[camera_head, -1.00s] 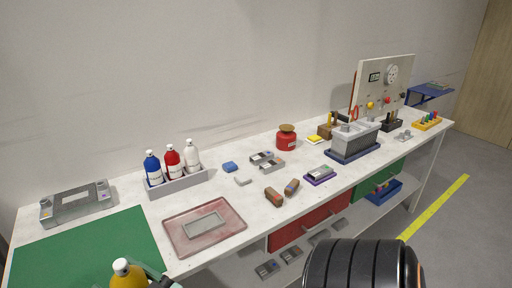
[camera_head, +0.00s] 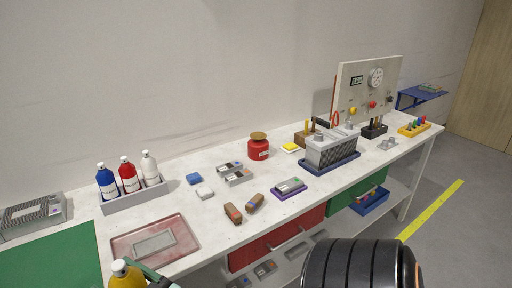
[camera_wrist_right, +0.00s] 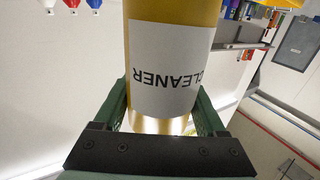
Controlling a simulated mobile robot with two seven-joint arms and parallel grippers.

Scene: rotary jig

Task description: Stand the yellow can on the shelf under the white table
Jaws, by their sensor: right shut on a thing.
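The yellow can (camera_head: 125,275) shows at the bottom left of the head view, cut off by the lower edge. In the right wrist view the yellow can (camera_wrist_right: 172,65) fills the middle, its white "CLEANER" label upside down. My right gripper (camera_wrist_right: 163,112) is shut on it, one green finger on each side. In the head view only a bit of my right gripper (camera_head: 152,275) shows beside the can. The can is in front of the white table (camera_head: 210,222). The shelf (camera_head: 345,223) under the table is partly visible below the drawers. My left gripper is not in view.
A red drawer (camera_head: 270,244) and a green drawer (camera_head: 346,199) hang under the tabletop. Grey blocks (camera_head: 266,269) and a blue bin (camera_head: 371,203) occupy parts of the shelf. A pink tray (camera_head: 120,246) lies near the table's front edge. My dark arm link hides the lower right.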

